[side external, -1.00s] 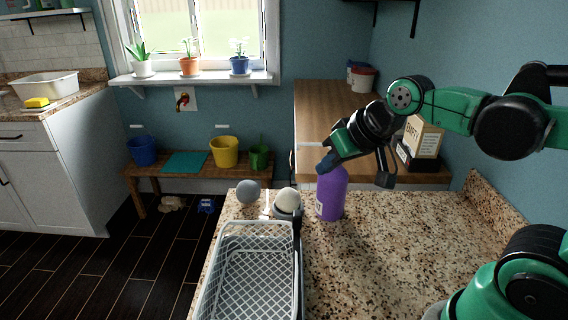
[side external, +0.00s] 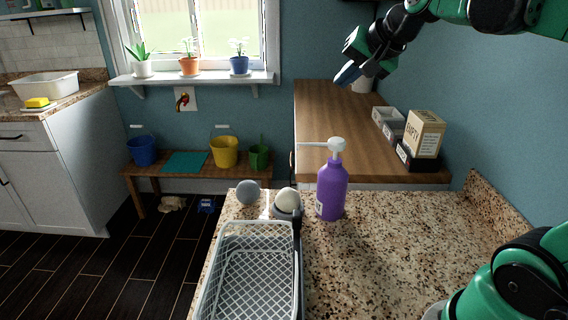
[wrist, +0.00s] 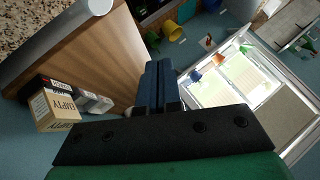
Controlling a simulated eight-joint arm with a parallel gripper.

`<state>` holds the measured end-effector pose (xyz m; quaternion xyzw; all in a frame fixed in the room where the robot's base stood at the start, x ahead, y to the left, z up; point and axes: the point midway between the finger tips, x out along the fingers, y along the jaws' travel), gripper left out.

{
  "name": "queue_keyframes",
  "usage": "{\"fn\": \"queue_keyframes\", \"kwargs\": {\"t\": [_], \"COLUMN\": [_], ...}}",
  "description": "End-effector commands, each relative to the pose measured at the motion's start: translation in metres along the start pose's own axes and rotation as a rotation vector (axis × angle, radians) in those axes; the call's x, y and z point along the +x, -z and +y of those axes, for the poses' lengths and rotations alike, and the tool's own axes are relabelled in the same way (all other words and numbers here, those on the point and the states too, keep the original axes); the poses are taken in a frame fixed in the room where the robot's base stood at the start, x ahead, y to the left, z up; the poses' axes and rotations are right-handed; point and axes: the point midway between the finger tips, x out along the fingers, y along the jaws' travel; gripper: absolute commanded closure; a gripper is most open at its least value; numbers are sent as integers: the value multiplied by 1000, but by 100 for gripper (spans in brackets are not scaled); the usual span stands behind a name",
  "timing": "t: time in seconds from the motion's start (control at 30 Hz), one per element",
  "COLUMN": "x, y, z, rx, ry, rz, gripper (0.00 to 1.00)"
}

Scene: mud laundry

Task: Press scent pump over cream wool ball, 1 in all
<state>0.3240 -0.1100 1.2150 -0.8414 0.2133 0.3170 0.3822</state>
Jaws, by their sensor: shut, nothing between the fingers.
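The scent pump (side external: 332,187) is a purple bottle with a white pump head and a long spout. It stands upright on the granite counter. Its spout points left, toward a spot above the cream wool ball (side external: 287,198). The ball rests in a dark holder beside the wire basket. My gripper (side external: 347,74) is high above and behind the bottle, clear of it, and its fingers are shut and empty. In the wrist view the blue fingers (wrist: 158,84) lie together. The wool ball cannot be made out in that view.
A grey ball (side external: 248,192) sits left of the cream one. A white wire basket (side external: 250,228) stands at the counter's front left. A box marked EMPTY (side external: 425,134) and grey bins (side external: 389,122) stand on the wooden counter behind. The granite right of the bottle is clear.

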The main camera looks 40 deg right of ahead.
Motion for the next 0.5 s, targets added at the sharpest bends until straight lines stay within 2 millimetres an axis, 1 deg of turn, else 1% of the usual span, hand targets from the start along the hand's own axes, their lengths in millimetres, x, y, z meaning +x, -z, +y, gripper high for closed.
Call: {"fn": "queue_keyframes", "kwargs": {"t": [0.17, 0.5], "x": [13, 46], "y": [-10, -34], "z": [10, 33], "rx": [-1, -1], "ry": [0, 0], "rz": [0, 0], "gripper": [100, 100]}}
